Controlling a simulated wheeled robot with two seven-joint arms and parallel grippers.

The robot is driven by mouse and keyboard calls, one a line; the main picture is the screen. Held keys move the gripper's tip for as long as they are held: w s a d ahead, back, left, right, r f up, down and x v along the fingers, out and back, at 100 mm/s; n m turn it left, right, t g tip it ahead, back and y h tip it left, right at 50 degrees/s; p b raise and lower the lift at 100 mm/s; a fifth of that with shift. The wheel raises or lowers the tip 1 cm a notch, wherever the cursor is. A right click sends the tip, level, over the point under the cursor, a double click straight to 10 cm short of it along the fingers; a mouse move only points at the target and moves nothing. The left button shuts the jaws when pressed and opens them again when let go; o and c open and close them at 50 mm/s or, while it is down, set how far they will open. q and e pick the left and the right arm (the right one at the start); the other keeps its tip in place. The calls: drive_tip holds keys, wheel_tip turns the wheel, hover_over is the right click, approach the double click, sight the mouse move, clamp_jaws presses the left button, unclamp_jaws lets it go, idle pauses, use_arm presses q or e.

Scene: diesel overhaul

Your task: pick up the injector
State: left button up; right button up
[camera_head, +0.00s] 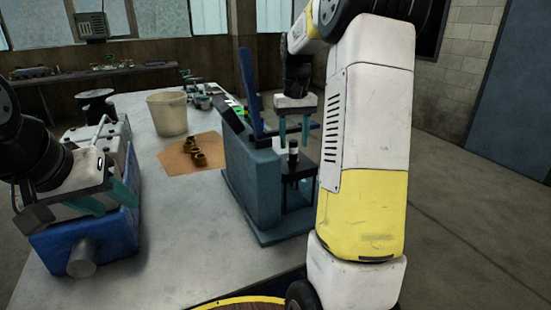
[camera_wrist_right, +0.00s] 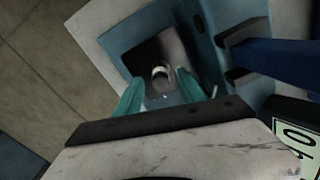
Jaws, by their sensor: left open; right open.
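The injector, a small dark and light cylinder (camera_head: 293,150), stands upright on the black stand of the blue bench fixture (camera_head: 252,185). My right gripper (camera_head: 293,131) is above it, pointing down, with its teal fingers apart and empty. In the right wrist view the injector (camera_wrist_right: 160,72) shows between and beyond the open fingertips (camera_wrist_right: 162,85), over a dark plate. The fingers do not visibly grip it. The injector's lower part is hidden.
On the metal table (camera_head: 180,235) are a beige bucket (camera_head: 167,114) and an orange-brown mat (camera_head: 175,162) with several brass-coloured rings (camera_head: 199,159). The fixture's blue lever (camera_head: 248,85) rises beside my right gripper. The table's front middle is clear.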

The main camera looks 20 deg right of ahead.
sight(293, 160)
wheel_tip(293, 160, down, 4)
drive_tip(key=shift+f, duration=0.1)
clamp_jaws()
